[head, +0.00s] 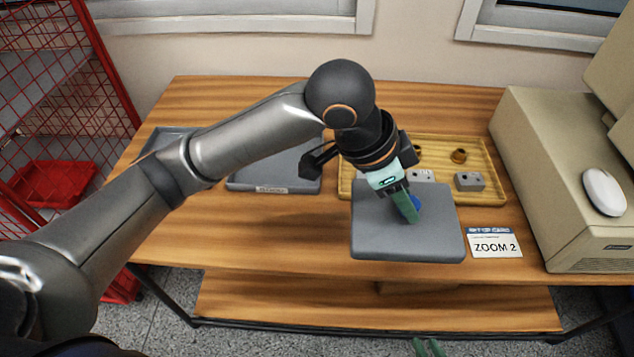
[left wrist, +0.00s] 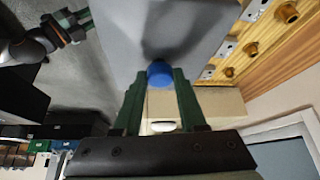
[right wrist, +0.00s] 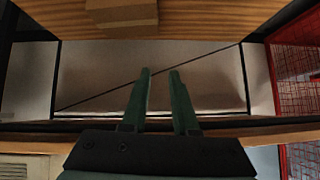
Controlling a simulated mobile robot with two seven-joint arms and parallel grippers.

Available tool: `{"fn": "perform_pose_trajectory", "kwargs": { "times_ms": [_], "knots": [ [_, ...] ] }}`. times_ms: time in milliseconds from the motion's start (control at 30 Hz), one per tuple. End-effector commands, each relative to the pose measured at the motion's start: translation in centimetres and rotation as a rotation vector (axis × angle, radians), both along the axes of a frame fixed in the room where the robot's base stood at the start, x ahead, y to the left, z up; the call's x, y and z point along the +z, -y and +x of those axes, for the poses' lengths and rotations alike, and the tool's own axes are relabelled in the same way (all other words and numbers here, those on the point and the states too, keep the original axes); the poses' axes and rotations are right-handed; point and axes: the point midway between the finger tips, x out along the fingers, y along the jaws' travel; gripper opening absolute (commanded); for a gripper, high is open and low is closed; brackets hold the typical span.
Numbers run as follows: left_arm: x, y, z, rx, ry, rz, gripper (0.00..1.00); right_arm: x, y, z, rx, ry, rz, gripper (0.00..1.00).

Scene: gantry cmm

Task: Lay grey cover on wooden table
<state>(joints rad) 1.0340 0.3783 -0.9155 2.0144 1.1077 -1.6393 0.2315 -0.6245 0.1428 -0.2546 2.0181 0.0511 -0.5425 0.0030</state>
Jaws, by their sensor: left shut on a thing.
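The grey cover (head: 385,235) is a flat, rounded square plate with a blue knob (head: 416,202). It is over the front middle of the wooden table (head: 200,235) and overlaps the near edge of the wooden tray in the head view. I cannot tell how far it is above the table. My left gripper (head: 408,208) is shut on the blue knob, which also shows between its fingers in the left wrist view (left wrist: 160,73). My right gripper (right wrist: 160,80) is open and empty, low in front of the table; its fingertips show at the head view's bottom edge.
The wooden tray (head: 490,165) holds grey blocks and brass pieces. A grey labelled plate (head: 275,172) lies left of it, with another grey tray (head: 165,137) farther left. A "ZOOM 2" card (head: 494,243) and a beige machine (head: 560,180) stand right. The table's left front is clear.

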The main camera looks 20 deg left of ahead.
Motion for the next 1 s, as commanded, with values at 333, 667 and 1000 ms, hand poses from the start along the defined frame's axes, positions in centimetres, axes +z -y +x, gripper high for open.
{"fn": "perform_pose_trajectory", "kwargs": {
  "times_ms": [333,667,1000],
  "knots": [
    [-4.8,-8.4,0.7,0.007,-0.006,0.003,0.00,-1.4,0.2,0.1,-0.001,0.013,-0.001,0.28],
    [-8.3,-11.4,1.0,0.003,-0.001,-0.001,0.00,-2.7,0.6,-0.6,-0.003,-0.002,-0.009,0.28],
    [-12.2,-12.3,1.0,0.001,-0.002,-0.001,0.00,-3.6,0.8,-0.3,-0.006,0.009,-0.011,0.28]
  ]
}}
